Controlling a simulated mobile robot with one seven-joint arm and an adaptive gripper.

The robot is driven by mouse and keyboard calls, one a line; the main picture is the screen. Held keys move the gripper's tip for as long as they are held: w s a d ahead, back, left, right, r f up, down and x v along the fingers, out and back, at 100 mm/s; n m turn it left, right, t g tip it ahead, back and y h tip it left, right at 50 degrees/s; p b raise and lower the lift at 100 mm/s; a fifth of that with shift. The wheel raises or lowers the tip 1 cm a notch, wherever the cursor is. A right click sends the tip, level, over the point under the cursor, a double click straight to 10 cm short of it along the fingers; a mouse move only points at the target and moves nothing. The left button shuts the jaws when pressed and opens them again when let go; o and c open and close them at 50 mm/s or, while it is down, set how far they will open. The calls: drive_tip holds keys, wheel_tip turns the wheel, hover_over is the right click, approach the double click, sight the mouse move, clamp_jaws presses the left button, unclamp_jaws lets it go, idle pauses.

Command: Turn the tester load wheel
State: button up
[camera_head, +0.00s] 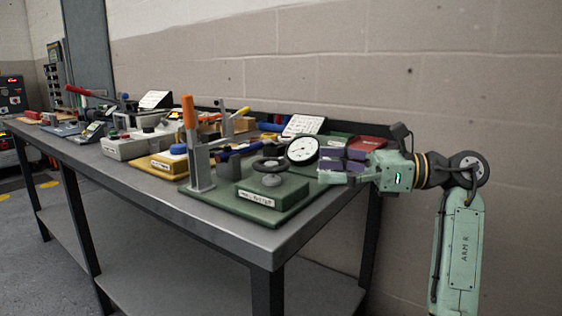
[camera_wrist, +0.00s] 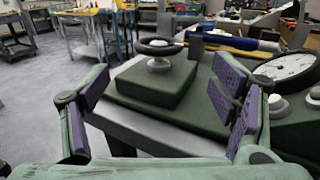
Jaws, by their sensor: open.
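The tester load wheel (camera_head: 270,169) is a dark ring with a pale hub. It stands on a short grey post above a green block (camera_head: 266,193) on the green tester base. In the wrist view the wheel (camera_wrist: 158,49) shows beyond my fingers, in the gap between them. My gripper (camera_head: 328,166) is open, with purple pads, at the right end of the bench, to the right of the wheel and apart from it. In the wrist view my gripper (camera_wrist: 160,92) holds nothing. The round white-faced gauge (camera_head: 302,150) is near my fingers and partly shows in the wrist view.
An orange-handled upright lever (camera_head: 190,122) stands left of the wheel on the same green base. A white card (camera_head: 303,125) and a red item (camera_head: 368,143) lie behind. Several other devices fill the bench to the left. The grey bench (camera_head: 262,242) edge is clear in front.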

sight(272, 162)
drive_tip(key=a, duration=0.3)
drive_tip(key=w+a, duration=0.1)
drive_tip(key=a, duration=0.6)
drive_tip(key=shift+w+a, duration=0.2)
drive_tip(key=c, duration=1.2)
drive_tip(key=shift+o, duration=0.2)
drive_tip(key=shift+f+m+t+b, duration=0.1)
drive_tip(key=shift+m+t+b, duration=0.2)
drive_tip(key=shift+t, duration=0.3)
